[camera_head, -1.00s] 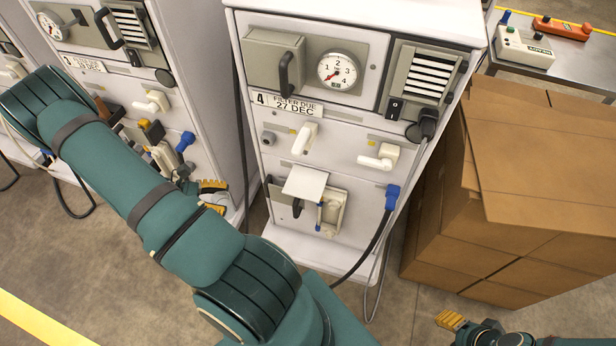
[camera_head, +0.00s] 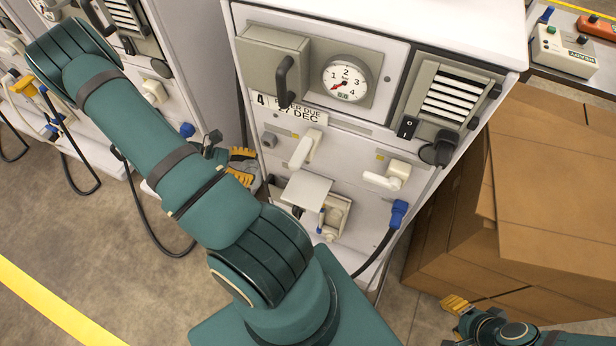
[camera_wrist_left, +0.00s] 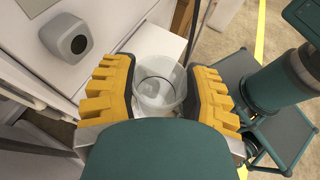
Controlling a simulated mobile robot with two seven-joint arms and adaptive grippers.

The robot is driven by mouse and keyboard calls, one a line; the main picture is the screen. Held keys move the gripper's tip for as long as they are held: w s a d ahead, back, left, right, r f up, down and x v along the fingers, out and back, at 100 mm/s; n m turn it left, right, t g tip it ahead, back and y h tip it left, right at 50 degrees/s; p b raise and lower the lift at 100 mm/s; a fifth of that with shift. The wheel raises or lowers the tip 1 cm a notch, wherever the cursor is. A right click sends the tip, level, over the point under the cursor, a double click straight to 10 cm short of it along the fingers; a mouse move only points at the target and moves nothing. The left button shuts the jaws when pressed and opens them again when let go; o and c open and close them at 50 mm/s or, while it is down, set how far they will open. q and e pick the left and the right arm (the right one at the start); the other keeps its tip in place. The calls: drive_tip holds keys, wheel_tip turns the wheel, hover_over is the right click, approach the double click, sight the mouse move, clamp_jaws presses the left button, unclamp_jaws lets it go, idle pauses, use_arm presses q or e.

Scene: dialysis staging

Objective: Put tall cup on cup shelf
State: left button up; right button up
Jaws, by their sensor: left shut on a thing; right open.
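My left gripper (camera_head: 243,166) is beside the left edge of the machine marked 4. In the left wrist view its yellow fingers (camera_wrist_left: 162,72) are shut on a clear, open-topped cup (camera_wrist_left: 157,94), one finger on each side. The cup's rim faces the camera; its base is hidden. In the head view the cup is hard to make out. On the machine's lower front is a small recess (camera_head: 335,215) under a pale flap (camera_head: 306,190); I cannot tell whether this is the cup shelf. My right gripper (camera_head: 456,305) is open and empty at the lower right.
The machine (camera_head: 343,125) has projecting white handles and a blue connector (camera_head: 398,212) with a dark hose. Cardboard boxes (camera_head: 545,190) stand on its right. Other machines with hanging hoses stand at the left.

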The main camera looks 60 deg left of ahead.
use_arm(q)
drive_tip(key=w+d+b, duration=0.2)
drive_tip(key=w+d, duration=0.6)
drive_tip(key=w, duration=0.3)
drive_tip(key=shift+w+d, duration=0.3)
drive_tip(key=shift+w, duration=0.05)
wheel_tip(320, 180, down, 4)
drive_tip(key=shift+w+r+b, duration=0.1)
drive_tip(key=shift+w+b, duration=0.05)
drive_tip(key=shift+b, duration=0.75)
drive_tip(key=shift+r, duration=0.1)
drive_tip(key=shift+d, duration=0.1)
drive_tip(key=o, duration=0.7)
drive_tip(key=shift+o, duration=0.2)
